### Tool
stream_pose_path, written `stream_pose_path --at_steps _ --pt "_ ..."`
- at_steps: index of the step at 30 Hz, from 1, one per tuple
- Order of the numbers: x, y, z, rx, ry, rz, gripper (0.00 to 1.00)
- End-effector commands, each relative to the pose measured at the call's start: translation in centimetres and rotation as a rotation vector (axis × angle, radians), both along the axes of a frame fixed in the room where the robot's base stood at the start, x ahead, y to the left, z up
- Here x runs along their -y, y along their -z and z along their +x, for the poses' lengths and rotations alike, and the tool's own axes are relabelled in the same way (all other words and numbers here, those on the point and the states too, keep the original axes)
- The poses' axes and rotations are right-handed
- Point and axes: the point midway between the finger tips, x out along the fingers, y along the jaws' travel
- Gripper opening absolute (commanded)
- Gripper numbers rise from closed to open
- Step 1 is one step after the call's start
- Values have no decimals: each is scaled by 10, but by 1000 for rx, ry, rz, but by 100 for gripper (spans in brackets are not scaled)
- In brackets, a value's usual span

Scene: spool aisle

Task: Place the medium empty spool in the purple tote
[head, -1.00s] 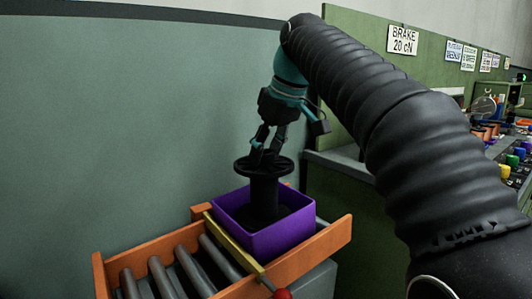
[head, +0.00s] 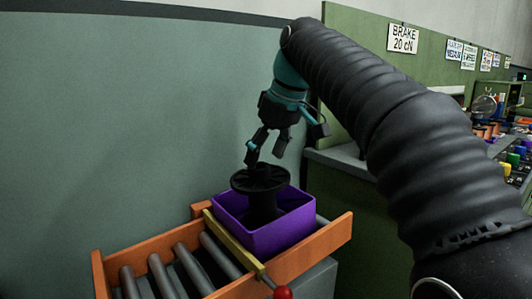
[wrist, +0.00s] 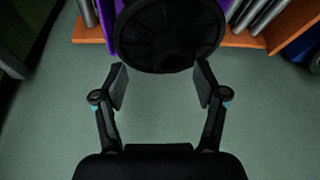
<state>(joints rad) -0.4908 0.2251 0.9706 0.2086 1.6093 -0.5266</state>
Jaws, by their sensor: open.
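The black empty spool (head: 261,180) stands in the purple tote (head: 267,240), slightly tilted, with its upper flange above the tote's rim. Its lower end is hidden inside the tote. My gripper (head: 266,157) is open just above the spool's top. In the wrist view the spool's round flange (wrist: 170,35) fills the top middle, beyond the spread fingers of my gripper (wrist: 160,88), with nothing between them. A strip of the purple tote shows behind the flange.
The tote sits on a roller conveyor with orange side rails (head: 325,245) and a yellow bar (head: 232,246) with a red knob (head: 283,292). A green wall stands behind. A green bench with a "BRAKE 20 cN" sign (head: 403,38) and small coloured parts is at right.

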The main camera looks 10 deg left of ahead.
Motion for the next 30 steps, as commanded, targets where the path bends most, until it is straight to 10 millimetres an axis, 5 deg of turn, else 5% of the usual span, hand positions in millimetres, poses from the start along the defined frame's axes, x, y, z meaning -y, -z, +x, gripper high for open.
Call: stream_pose_path --at_steps 8,22,30 --pt "1 -20 0 3 1 2 72" --pt "33 -107 -18 3 1 2 72" --pt "39 -120 -21 2 0 1 72"
